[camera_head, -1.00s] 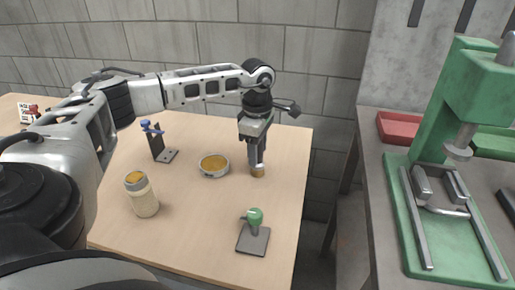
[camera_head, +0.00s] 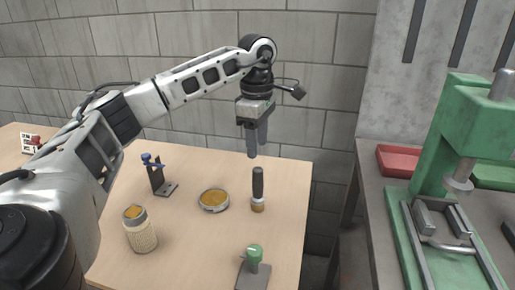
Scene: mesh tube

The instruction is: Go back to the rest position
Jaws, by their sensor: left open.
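My left gripper (camera_head: 257,146) hangs in the air above the wooden table (camera_head: 190,245), with its fingers pointing down. It is open and empty. Directly below it, a dark-handled tool with a brass-coloured lower end (camera_head: 258,190) stands upright on the table, apart from the fingertips. My left arm reaches in from the left across the table. My right gripper is not in the view.
On the table are a round dish with yellow contents (camera_head: 214,200), a mesh jar (camera_head: 141,235), a black stand with blue top (camera_head: 157,176) and a green-knobbed stand (camera_head: 254,268). A green press (camera_head: 458,130) and a red tray (camera_head: 400,161) occupy the right bench.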

